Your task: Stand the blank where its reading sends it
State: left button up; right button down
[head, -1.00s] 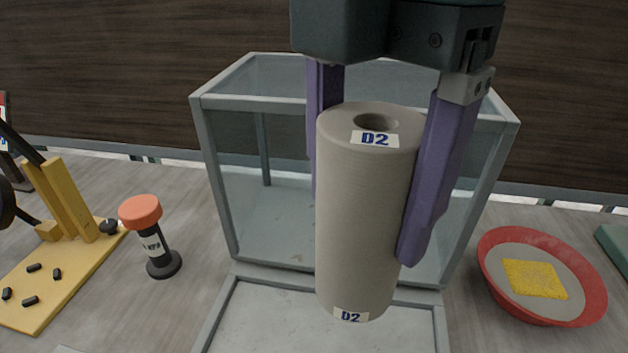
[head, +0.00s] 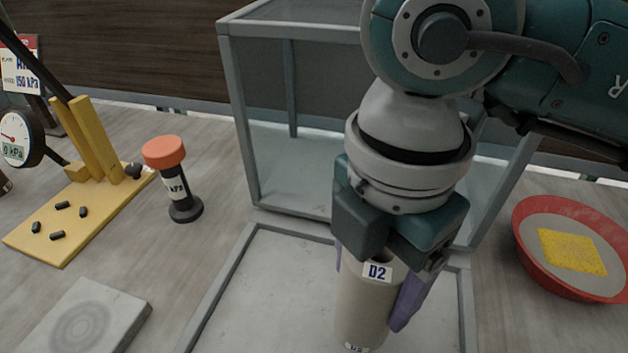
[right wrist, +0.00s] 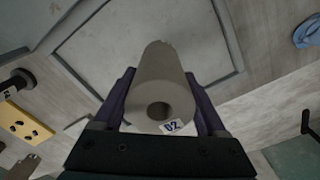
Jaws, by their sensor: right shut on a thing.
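The blank (head: 358,310) is a grey clay cylinder with a hole in its top and D2 labels at top and bottom. My right gripper (head: 372,292) is shut on it, with purple fingers on either side. It is upright in the head view, over the pale tray (head: 275,285); whether it touches the tray I cannot tell. The right wrist view shows the blank (right wrist: 162,75) between the fingers. The gauge (head: 15,138) on the yellow stand (head: 95,150) shows 0 kPa. An orange-capped tool (head: 170,165) with a kPa label stands beside it. My left gripper is not in view.
A clear-walled, grey-framed case (head: 235,90) stands behind the tray. A red bowl (head: 530,255) with a yellow sponge (head: 572,252) is at right. A square grey slab with rings (head: 85,320) lies at front left. A sign reading 150 kPa (head: 22,75) stands at far left.

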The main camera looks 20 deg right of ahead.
jog(key=shift+f, duration=1.3)
jog(key=shift+f, duration=0.2)
grip_release()
jog(key=shift+r, duration=0.5)
notch_tip(320, 180, up, 12)
jog(key=shift+f+p, duration=0.25)
jog(key=shift+p, duration=0.1)
